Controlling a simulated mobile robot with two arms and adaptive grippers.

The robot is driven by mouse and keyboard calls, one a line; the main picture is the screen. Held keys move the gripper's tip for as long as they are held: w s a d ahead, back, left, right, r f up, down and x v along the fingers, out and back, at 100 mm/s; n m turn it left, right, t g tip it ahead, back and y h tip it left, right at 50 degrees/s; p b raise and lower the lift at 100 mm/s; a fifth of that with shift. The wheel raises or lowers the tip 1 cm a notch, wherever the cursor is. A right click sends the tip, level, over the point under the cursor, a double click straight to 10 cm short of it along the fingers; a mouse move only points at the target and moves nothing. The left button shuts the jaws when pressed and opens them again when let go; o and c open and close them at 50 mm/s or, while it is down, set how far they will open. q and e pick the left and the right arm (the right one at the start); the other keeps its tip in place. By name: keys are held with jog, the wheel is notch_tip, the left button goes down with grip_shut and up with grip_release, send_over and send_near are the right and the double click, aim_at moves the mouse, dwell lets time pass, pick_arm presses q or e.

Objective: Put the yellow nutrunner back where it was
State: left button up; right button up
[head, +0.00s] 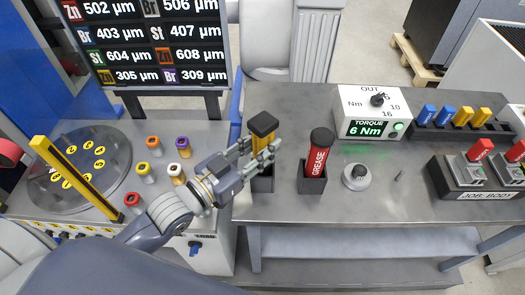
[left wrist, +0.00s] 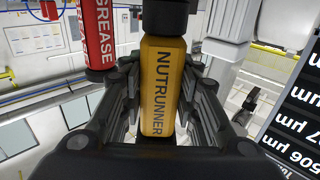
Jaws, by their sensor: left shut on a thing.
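The yellow nutrunner (head: 260,143) has a black cap and is upright at the left end of the grey bench. My left gripper (head: 262,155) is shut on its body. In the left wrist view the nutrunner (left wrist: 160,85) stands between the fingers, its lettering showing. A black holder (head: 262,184) is directly below the gripper. The fingers hide where the nutrunner meets the holder, so I cannot tell how deep it sits. My right gripper is not in view.
A red grease tube (head: 320,155) stands in a black holder (head: 312,185) close to the right. A white torque box (head: 370,112) reads 6 Nm. A round grey knob-like piece (head: 356,176) lies on the bench. Small coloured-top pieces (head: 145,172) stand left of the gripper. The bench front (head: 400,210) is clear.

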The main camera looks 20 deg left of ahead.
pick_arm(q)
jog(key=shift+f, duration=1)
jog(key=o, duration=1.2)
jog(key=shift+f, duration=0.2)
jog(key=shift+c, duration=0.2)
jog(key=shift+s, duration=0.1)
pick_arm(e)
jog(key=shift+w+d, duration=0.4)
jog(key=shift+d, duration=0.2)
pick_arm(q)
jog(key=shift+r, duration=0.1)
jog(key=b+v, duration=0.2)
jog(key=v, duration=1)
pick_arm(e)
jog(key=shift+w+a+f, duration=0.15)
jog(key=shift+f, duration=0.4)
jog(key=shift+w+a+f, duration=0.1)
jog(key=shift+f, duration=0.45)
pick_arm(q)
jog(key=shift+r, duration=0.1)
